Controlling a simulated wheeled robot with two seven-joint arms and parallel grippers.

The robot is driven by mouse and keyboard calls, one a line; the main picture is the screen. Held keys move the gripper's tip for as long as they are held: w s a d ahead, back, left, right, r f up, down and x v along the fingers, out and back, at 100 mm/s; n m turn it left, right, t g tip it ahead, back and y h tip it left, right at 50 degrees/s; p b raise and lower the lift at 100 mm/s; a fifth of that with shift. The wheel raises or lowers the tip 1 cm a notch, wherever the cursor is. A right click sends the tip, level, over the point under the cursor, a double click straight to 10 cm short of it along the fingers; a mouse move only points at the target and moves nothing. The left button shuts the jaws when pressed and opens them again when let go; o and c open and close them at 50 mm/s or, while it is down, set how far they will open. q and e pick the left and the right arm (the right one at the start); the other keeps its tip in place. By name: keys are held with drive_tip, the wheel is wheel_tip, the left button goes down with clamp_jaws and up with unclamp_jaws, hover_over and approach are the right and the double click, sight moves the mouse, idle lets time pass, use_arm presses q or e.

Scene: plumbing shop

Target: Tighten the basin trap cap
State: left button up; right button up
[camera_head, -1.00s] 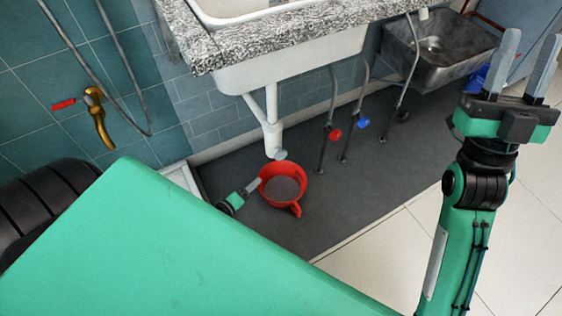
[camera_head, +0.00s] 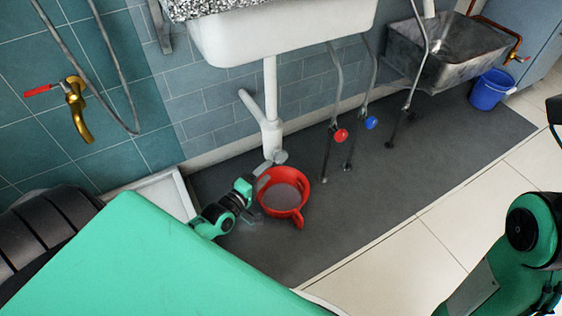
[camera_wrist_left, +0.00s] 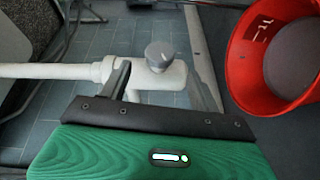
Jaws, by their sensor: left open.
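The trap cap (camera_head: 280,157) is a grey round knob at the foot of the white basin trap (camera_head: 271,137). In the left wrist view the cap (camera_wrist_left: 160,56) sits on the white trap body (camera_wrist_left: 165,76). My left gripper (camera_head: 266,166) is beside the cap, low under the basin. In the left wrist view the left gripper (camera_wrist_left: 156,48) is open, one finger on each side of the cap. I cannot tell whether either finger touches it. My right arm shows at the right edge in the head view; its fingers are out of frame.
A red bucket (camera_head: 261,193) stands below the trap, right of my left gripper; it also shows in the left wrist view (camera_wrist_left: 241,72). Valve pipes with red (camera_head: 341,135) and blue (camera_head: 371,122) knobs stand to the right. A blue bucket (camera_head: 489,91) is farther right.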

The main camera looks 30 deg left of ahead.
sight(278, 161)
use_arm(q)
drive_tip(key=w+b, duration=0.1)
drive_tip(key=w, duration=0.1)
drive_tip(key=w+b, duration=0.1)
drive_tip(key=w, duration=0.1)
drive_tip(key=w+d+b, duration=0.1)
drive_tip(key=w, duration=0.2)
drive_tip(key=shift+w+f, duration=0.1)
drive_tip(key=shift+f, duration=0.1)
drive_tip(key=shift+w+r, duration=0.15)
drive_tip(key=shift+w, duration=0.5)
drive_tip(key=c, duration=0.9)
